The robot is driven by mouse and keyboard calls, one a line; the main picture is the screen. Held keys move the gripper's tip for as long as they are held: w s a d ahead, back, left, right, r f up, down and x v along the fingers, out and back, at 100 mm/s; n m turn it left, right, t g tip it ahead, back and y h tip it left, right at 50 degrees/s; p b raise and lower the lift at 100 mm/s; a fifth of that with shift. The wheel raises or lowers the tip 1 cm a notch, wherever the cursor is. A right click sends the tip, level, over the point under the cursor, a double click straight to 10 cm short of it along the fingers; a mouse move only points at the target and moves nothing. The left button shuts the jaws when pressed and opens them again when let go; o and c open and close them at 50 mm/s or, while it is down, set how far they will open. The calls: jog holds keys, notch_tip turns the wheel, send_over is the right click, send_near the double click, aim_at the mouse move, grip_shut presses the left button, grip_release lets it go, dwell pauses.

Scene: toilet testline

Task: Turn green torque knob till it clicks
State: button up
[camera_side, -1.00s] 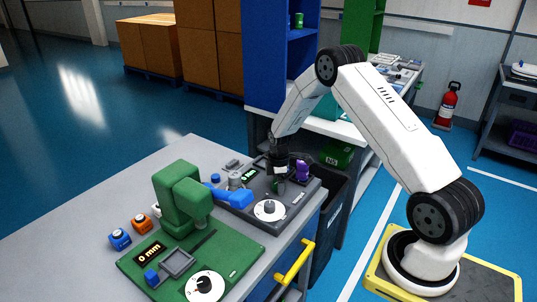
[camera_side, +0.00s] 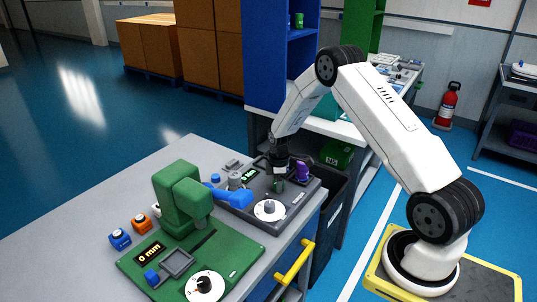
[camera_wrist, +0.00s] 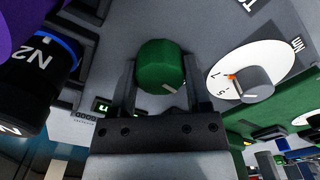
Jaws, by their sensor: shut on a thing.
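The green torque knob (camera_wrist: 160,66) is a round green knob with a pale pointer mark, at the upper middle of the wrist view. My gripper (camera_wrist: 160,80) has one finger on each side of the knob and is shut on it. In the side view my gripper (camera_side: 278,180) points down onto the dark grey test panel (camera_side: 238,213), and the knob (camera_side: 278,186) shows small and partly hidden between the fingers. The wrist view shows the knob's pointer mark towards its lower right.
A grey knob (camera_wrist: 253,84) on a white dial (camera_wrist: 229,67) sits right of the green knob. A dark cylinder marked N2 (camera_wrist: 38,65) stands close on the left. A purple part (camera_side: 302,171), a blue handle (camera_side: 233,196) and a green press fixture (camera_side: 180,200) are nearby.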

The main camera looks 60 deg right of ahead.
jog(key=m, duration=1.2)
jog(key=shift+m, duration=0.4)
dwell(0.3)
jog(key=o, duration=1.3)
jog(key=shift+r, duration=0.15)
jog(key=shift+r, duration=3.8)
